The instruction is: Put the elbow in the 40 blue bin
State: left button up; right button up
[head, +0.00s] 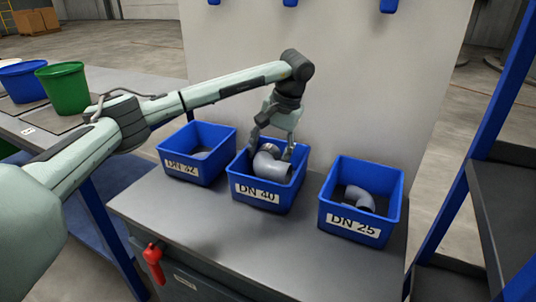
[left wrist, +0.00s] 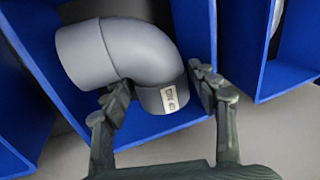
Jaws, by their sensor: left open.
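The grey pipe elbow (head: 271,165) is inside the blue bin labelled DN 40 (head: 262,196), in the middle of the row of bins. In the left wrist view the elbow (left wrist: 138,52) carries a small white label on its near end. My left gripper (head: 272,137) reaches down into this bin from above. Its two fingers (left wrist: 158,92) stand open on either side of the elbow's labelled end. Whether a finger touches the elbow I cannot tell. My right gripper is not in view.
A blue bin labelled DN 32 (head: 180,169) stands left of it, and a blue bin labelled DN 25 (head: 349,226) with a grey fitting inside stands right. A blue rack post (head: 480,130) rises at the right. The grey bench top (head: 220,232) is clear in front.

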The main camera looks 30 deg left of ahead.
aim_at(276, 155)
pick_arm(q)
jog(key=shift+r, duration=0.15)
jog(key=v, duration=0.7)
jog(key=shift+d+r, duration=0.1)
jog(key=shift+r, duration=0.1)
jog(key=v, duration=0.4)
jog(key=shift+r+p, duration=0.3)
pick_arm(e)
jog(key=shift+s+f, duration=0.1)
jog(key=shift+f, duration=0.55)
pick_arm(q)
jog(key=shift+s, duration=0.1)
